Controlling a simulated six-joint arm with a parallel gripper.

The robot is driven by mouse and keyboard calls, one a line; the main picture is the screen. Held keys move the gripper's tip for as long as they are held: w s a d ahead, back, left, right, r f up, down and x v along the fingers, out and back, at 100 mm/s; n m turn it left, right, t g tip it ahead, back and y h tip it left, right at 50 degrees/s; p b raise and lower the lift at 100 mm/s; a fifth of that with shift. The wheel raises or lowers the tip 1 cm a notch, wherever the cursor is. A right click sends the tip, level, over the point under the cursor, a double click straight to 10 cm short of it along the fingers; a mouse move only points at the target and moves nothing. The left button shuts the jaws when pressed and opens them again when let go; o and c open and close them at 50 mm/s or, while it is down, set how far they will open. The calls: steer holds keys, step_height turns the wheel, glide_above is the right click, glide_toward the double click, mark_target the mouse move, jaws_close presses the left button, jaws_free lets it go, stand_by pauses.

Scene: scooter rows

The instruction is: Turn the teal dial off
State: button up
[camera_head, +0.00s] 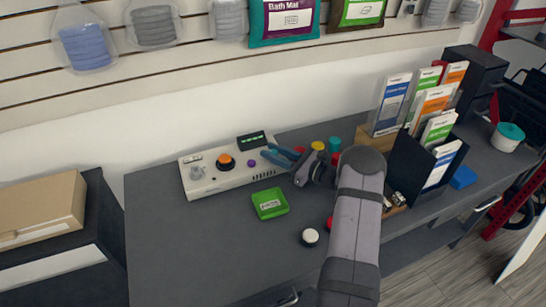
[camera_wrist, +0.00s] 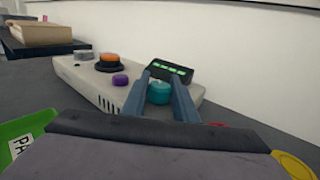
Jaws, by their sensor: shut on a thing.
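The teal dial (camera_wrist: 158,92) sits on the top of a pale control box (camera_head: 205,180), near the small black display. In the wrist view my gripper (camera_wrist: 163,92) has a blue finger on each side of the dial and is shut on it. In the head view my gripper (camera_head: 274,155) reaches the right part of the box from the right, and the dial is hidden there by the fingers. The black display (camera_wrist: 171,70) behind the dial shows a row of lit green marks; it also stands on the box in the head view (camera_head: 251,140).
The box also carries an orange knob (camera_head: 225,161) and a purple knob (camera_head: 251,163). A green labelled block (camera_head: 270,203) and a white round piece (camera_head: 309,237) lie in front. A yellow round piece (camera_head: 318,146) is near my wrist. A black brochure holder (camera_head: 407,167) stands right.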

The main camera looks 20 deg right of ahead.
mark_target(273, 151)
steer(key=o, duration=1.1)
steer(key=shift+c, duration=0.2)
steer(key=shift+r, duration=0.1)
step_height(273, 151, up, 10)
steer(key=shift+f, duration=0.1)
